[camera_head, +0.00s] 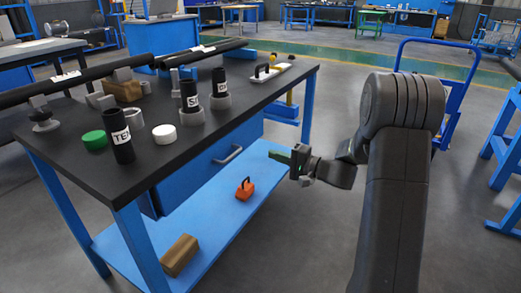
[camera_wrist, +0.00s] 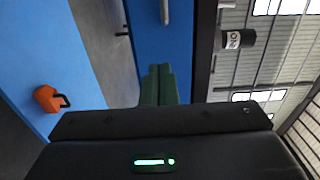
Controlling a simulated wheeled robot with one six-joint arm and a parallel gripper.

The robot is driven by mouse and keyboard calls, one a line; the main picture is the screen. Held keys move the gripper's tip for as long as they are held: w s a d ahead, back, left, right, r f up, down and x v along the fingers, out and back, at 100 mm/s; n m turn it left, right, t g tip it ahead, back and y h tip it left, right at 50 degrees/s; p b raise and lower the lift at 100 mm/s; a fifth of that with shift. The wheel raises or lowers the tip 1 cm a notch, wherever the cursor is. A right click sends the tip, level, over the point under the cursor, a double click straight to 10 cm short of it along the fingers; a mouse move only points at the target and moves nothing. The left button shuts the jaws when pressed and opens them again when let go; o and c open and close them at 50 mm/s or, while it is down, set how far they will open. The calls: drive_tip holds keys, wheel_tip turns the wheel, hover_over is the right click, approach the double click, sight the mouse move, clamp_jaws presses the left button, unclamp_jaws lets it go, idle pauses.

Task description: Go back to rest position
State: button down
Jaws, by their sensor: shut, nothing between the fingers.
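My gripper (camera_head: 279,157) is in front of the workbench's right long side, beside the blue drawer (camera_head: 222,160) and above the lower shelf. Its green fingers are together, with nothing between them. In the wrist view the fingers (camera_wrist: 158,74) also show side by side, pointing toward the blue drawer front and its handle (camera_wrist: 164,12). My arm reaches in from the lower right of the head view and touches nothing that I can see.
The black-topped workbench (camera_head: 215,125) carries black labelled cylinders (camera_head: 121,148), a green cap (camera_head: 95,140) and a white cap (camera_head: 164,133). An orange padlock-shaped block (camera_head: 244,190) and a wooden block (camera_head: 180,255) lie on the lower shelf. A blue trolley (camera_head: 455,95) stands behind my arm.

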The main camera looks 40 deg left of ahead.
sight(238, 143)
drive_tip(key=shift+v, duration=1.15)
drive_tip(key=x, duration=1.4)
